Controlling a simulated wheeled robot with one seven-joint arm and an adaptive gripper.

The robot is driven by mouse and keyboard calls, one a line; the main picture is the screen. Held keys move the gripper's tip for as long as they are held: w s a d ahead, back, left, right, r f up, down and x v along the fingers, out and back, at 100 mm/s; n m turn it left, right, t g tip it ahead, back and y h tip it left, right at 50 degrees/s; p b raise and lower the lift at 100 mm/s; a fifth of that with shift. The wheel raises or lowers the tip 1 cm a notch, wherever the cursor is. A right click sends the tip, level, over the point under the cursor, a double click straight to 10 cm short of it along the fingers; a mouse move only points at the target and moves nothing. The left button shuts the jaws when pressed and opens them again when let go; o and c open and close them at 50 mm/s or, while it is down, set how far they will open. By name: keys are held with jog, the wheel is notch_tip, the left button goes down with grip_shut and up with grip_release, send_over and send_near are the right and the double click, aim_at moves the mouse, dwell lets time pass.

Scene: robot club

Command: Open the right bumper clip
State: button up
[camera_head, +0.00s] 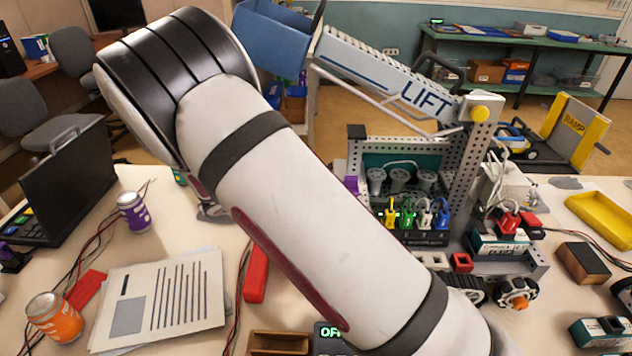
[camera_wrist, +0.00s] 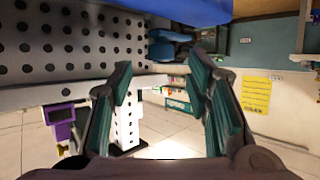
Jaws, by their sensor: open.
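The club robot, a frame of perforated grey metal (camera_head: 471,165) with a raised arm marked LIFT, stands on the table right of centre. A small purple part (camera_head: 351,185) shows at its left edge; I cannot tell if it is the right bumper clip. A purple part (camera_wrist: 61,130) also shows at the left in the wrist view, beside my left finger and below a perforated metal plate (camera_wrist: 60,45). My gripper (camera_wrist: 162,82) is open, with nothing visibly held. A white perforated post (camera_wrist: 128,120) shows between its fingers, farther off. In the head view my arm hides my gripper.
A purple can (camera_head: 133,212), an orange can (camera_head: 55,318), printed sheets (camera_head: 165,295) and a black case (camera_head: 70,180) lie left. A blue bucket (camera_head: 275,38) hangs from the lift arm. A yellow tray (camera_head: 603,217) and wooden block (camera_head: 583,263) lie right.

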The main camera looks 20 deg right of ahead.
jog(key=v, duration=0.7)
jog(key=shift+s+a+r, duration=0.15)
jog(key=shift+s+a, duration=0.05)
jog(key=shift+a, duration=0.1)
